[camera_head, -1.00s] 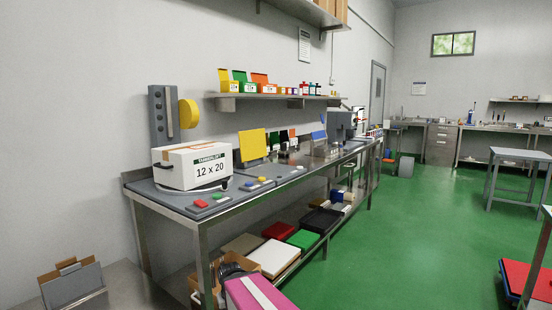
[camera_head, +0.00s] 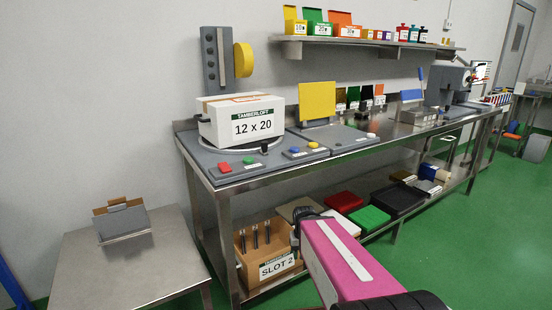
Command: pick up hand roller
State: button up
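I cannot make out a hand roller for certain in the head view. A wooden box (camera_head: 251,266) labelled SLOT 2 stands on the lower shelf of the long bench. Several dark upright tools (camera_head: 267,234) stand in it, too small to identify. My pink arm (camera_head: 352,258) reaches in from the bottom right, in front of the bench. A dark part (camera_head: 301,222) shows at its far end, close to the right of the box in the picture. My gripper's fingers do not show.
The steel bench (camera_head: 228,190) carries a white 12 x 20 carton (camera_head: 223,129) and a yellow panel (camera_head: 318,103). Red (camera_head: 343,202) and green (camera_head: 367,218) trays lie on its lower shelf. A low steel table (camera_head: 117,271) with a grey holder (camera_head: 123,221) stands left. Green floor is free right.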

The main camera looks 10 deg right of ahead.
aim_at(362, 108)
jog(key=i+l, duration=0.15)
jog(key=l, duration=0.25)
jog(key=i+l+u, duration=0.1)
jog(key=l, duration=0.3)
jog(key=i+l, duration=0.2)
jog(key=l, duration=0.2)
jog(key=i+l+u, duration=0.1)
jog(key=l, duration=0.25)
jog(key=i+l, duration=0.15)
jog(key=l, duration=0.3)
jog(key=i+l+u, duration=0.1)
jog(key=l, duration=0.3)
